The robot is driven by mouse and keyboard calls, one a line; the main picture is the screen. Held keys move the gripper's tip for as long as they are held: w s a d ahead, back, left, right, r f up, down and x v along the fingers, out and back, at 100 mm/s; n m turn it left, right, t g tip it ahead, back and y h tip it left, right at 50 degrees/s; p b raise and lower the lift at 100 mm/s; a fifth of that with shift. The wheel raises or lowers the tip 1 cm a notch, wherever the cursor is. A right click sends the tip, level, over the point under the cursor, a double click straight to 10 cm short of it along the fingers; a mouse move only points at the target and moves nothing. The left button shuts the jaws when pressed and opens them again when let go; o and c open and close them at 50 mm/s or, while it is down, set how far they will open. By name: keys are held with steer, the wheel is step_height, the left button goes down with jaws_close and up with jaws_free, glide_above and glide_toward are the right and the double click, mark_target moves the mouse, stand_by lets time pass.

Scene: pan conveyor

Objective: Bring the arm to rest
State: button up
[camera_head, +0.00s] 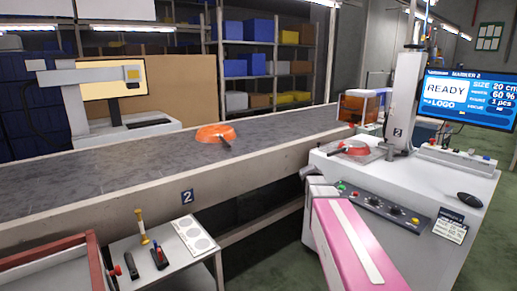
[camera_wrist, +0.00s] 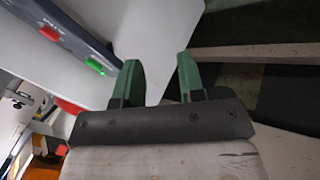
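My gripper (camera_wrist: 160,78) shows in the wrist view with two green fingers apart and nothing between them. It is beside the white marking machine's cabinet, near the control panel's red and green buttons. In the head view my pink and white arm (camera_head: 355,245) reaches up from the bottom right toward the front of the machine. My gripper itself cannot be made out clearly there. An orange pan (camera_head: 351,148) lies on the marking machine (camera_head: 440,178). Another orange pan (camera_head: 215,133) lies on the conveyor belt (camera_head: 110,170).
The machine's control panel (camera_head: 380,208) is close to my arm. A screen (camera_head: 468,97) reads READY. A small white table (camera_head: 165,262) with stamps or tools stands at the lower left, by a red-edged bin (camera_head: 45,265). Shelves with boxes stand behind the conveyor.

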steer(key=s+a+f+m+g+y, duration=0.1)
steer(key=s+a+f, duration=0.2)
steer(key=s, duration=0.4)
steer(key=s+a+f+m+g+y, duration=0.1)
steer(key=s+a+f+y, duration=0.1)
steer(key=s+f, duration=0.3)
steer(key=s+a+f+m+g+y, duration=0.1)
steer(key=s+a+f, duration=0.3)
steer(key=s, duration=0.6)
steer(key=shift+s+a+f+g+y, duration=0.15)
steer(key=shift+s+f+g+y, duration=0.05)
steer(key=shift+g+y, duration=0.35)
